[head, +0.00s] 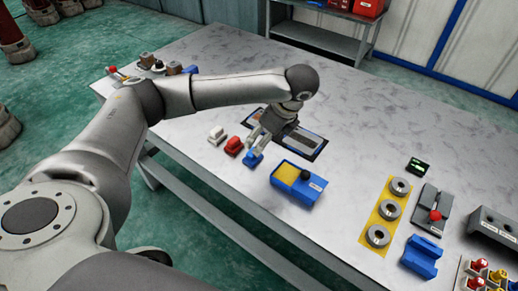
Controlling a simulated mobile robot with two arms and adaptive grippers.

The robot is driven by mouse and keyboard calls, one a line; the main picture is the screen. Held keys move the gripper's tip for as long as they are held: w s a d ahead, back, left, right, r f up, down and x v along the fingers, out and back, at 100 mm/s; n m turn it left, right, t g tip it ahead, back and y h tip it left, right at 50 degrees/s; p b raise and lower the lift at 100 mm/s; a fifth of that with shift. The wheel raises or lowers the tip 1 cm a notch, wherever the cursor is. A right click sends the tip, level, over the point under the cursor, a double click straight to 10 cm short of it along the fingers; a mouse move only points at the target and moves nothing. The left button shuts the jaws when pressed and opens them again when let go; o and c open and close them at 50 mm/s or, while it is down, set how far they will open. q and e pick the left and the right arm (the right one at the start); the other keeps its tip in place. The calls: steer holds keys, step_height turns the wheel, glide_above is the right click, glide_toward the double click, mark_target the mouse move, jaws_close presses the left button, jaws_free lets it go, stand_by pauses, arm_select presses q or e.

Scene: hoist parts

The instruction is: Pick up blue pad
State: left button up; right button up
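The blue pad (253,159) is a small blue block on the grey table, at the right end of a short row with a white pad (216,135) and a red pad (233,146). My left arm reaches in from the left, and its gripper (257,148) points down right at the blue pad. Its two fingers show a little apart and partly cover the pad's upper side. I cannot tell whether they touch or grip it. The pad appears to be at table level. My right gripper is not in view.
A blue box with a yellow panel (287,174) stands just right of the pad. A dark-edged tray (312,142) lies behind the gripper. Metal rings on a yellow plate (383,209), a blue block (421,257) and other fixtures fill the right side. The table's front left is clear.

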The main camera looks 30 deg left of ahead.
mark_target(258, 159)
arm_select(q)
steer(key=f, duration=0.1)
steer(key=a+f, duration=0.1)
steer(key=s+f, duration=0.1)
steer(key=shift+a+f, duration=0.1)
steer(key=shift+a, duration=0.15)
steer(key=shift+w+a+f, duration=0.1)
steer(key=shift+w+f, duration=0.1)
steer(key=shift+f, duration=0.1)
steer(key=shift+a+f, duration=0.15)
steer(key=shift+f, duration=0.2)
steer(key=x, duration=0.3)
steer(key=shift+s+a+f+p, duration=0.1)
steer(key=shift+a+f+p, duration=0.1)
steer(key=shift+p, duration=0.15)
steer(key=shift+a+f, duration=0.15)
steer(key=shift+f, duration=0.3)
steer(key=shift+c, duration=2.5)
steer(key=c, duration=0.6)
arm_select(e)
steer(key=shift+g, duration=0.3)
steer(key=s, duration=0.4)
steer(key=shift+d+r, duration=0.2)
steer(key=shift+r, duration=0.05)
